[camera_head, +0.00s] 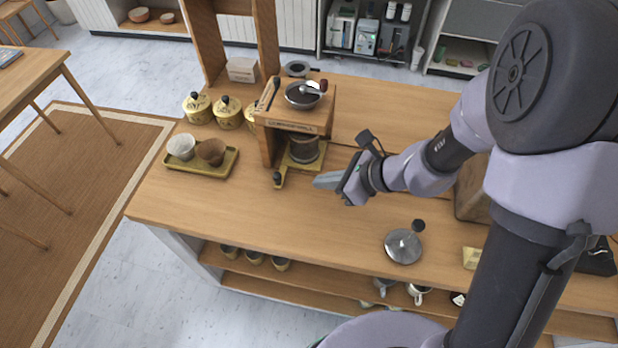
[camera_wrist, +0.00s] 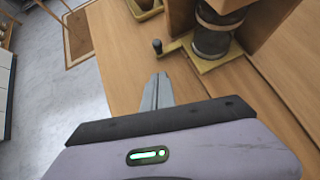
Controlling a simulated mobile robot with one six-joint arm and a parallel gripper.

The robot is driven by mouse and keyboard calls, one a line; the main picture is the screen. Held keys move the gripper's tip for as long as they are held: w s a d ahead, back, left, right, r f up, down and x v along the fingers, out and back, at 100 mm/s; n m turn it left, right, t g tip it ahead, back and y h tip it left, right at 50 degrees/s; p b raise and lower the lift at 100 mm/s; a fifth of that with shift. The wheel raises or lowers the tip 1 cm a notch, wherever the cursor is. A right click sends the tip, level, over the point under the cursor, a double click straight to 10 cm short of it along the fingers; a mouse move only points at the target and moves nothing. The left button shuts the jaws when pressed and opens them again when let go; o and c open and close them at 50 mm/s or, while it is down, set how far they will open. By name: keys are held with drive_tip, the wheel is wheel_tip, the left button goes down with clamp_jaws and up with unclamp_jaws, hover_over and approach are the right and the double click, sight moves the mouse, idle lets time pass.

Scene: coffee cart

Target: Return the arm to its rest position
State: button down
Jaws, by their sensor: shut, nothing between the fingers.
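My gripper (camera_head: 328,180) is over the wooden cart top (camera_head: 215,208), in front of and to the right of the coffee grinder. It is shut and empty, its fingers pointing left in the head view. In the wrist view the closed fingertips (camera_wrist: 157,90) are over the cart top, apart from the grinder's base. My arm reaches in from the right of the head view.
A wooden grinder (camera_head: 298,118) with a dark jar stands beyond my gripper. A tray (camera_head: 228,164) with two cups and several yellow canisters (camera_head: 228,113) are at left. The front left cart top is clear.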

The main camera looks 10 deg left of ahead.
drive_tip(key=s+d+r+n+t+h+b, duration=0.3)
drive_tip(key=s+d+r+n+h, duration=0.4)
drive_tip(key=s+d+r+n, duration=0.8)
drive_tip(key=shift+s+r+n+b, duration=0.15)
drive_tip(key=shift+s+n+b, duration=0.45)
drive_tip(key=shift+n, duration=0.4)
drive_tip(key=shift+w, duration=0.1)
